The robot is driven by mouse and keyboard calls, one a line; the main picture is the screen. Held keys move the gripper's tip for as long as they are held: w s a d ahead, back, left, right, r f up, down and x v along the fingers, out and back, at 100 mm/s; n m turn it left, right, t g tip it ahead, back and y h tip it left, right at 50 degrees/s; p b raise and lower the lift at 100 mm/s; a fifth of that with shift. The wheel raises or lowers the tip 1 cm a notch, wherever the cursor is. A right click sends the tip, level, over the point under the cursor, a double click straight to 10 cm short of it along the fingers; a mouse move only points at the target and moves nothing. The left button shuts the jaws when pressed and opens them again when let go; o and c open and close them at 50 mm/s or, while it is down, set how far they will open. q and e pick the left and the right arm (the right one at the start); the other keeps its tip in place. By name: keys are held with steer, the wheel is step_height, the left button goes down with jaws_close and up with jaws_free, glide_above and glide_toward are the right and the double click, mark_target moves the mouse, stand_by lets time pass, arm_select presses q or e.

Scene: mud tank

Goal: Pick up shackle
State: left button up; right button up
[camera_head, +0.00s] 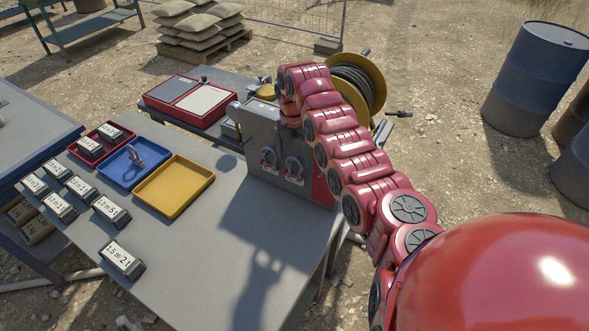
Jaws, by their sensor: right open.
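Two metal shackles hang on the front of a grey stand (252,131) on the table: a left shackle (269,160) and a right shackle (294,169). A small metal piece (135,156), possibly another shackle, is in the blue tray (119,177). My red right arm comes in from the lower right and bends down at its far end. My right gripper (291,118) is at the top of the stand, above the hanging shackles; it is open, but its fingers are mostly hidden. My left gripper is out of view.
A yellow tray (174,187) is empty. Several labelled blocks (122,260) stand on the table's left part and in a red tray (103,136). A yellow hose reel (372,78) is behind my arm. The table's middle front (205,270) is clear.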

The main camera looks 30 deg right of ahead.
mark_target(294, 162)
step_height(294, 162, down, 4)
steer(key=shift+d+r+p, duration=0.1)
steer(key=shift+r+p, duration=0.05)
steer(key=shift+p, duration=1.05)
steer(key=shift+d+f, duration=0.1)
steer(key=shift+f, duration=0.35)
steer(key=c, duration=1.4)
